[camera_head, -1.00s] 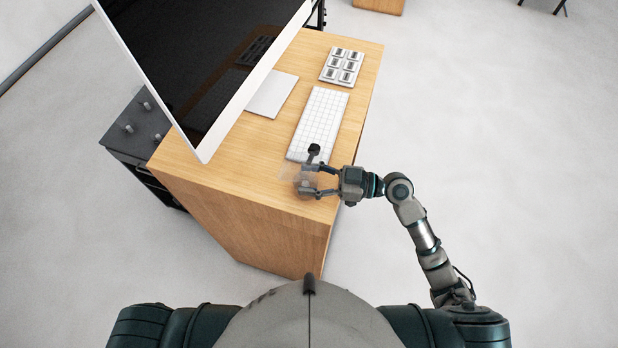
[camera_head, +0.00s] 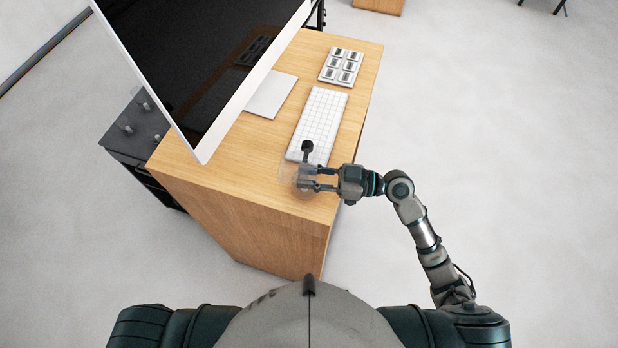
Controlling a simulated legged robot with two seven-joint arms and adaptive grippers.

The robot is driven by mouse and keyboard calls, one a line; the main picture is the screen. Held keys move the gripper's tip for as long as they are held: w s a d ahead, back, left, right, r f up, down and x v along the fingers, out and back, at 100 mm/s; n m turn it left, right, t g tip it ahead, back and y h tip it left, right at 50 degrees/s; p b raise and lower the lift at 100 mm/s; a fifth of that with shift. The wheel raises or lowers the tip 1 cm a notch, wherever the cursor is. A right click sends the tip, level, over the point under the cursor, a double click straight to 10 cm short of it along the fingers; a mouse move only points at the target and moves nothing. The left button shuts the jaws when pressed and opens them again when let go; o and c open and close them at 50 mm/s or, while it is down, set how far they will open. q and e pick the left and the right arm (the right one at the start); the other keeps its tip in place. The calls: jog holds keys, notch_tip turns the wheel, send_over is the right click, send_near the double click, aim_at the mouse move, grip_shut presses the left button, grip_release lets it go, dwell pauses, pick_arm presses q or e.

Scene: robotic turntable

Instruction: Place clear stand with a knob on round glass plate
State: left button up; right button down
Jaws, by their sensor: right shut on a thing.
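My right gripper (camera_head: 308,178) is at the near right part of the wooden desk, just in front of the keyboard. Its fingers are closed on the clear stand with a knob; the dark knob (camera_head: 307,146) rises beyond the fingers over the keyboard's near end. The stand's clear part is hard to make out. A faint transparent shape, which seems to be the round glass plate (camera_head: 287,173), lies on the desk under and left of the fingers. I cannot tell whether the stand touches it. My left gripper is out of view.
The white keyboard (camera_head: 318,122) lies just beyond the gripper, with a button pad (camera_head: 341,66) farther back. A white flat pad (camera_head: 270,95) lies left of it. A large monitor (camera_head: 205,55) overhangs the desk (camera_head: 240,170) at left. A dark cabinet (camera_head: 138,130) stands behind it.

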notch_tip(320, 180, up, 2)
jog(key=shift+r+b, duration=0.2)
jog(key=shift+b, duration=0.1)
jog(key=s+d+r+b, duration=0.1)
jog(key=s+d+b, duration=0.3)
jog(key=s+d, duration=0.5)
jog(key=d, duration=0.4)
jog(key=shift+s+r, duration=0.2)
jog(key=shift+r, duration=0.2)
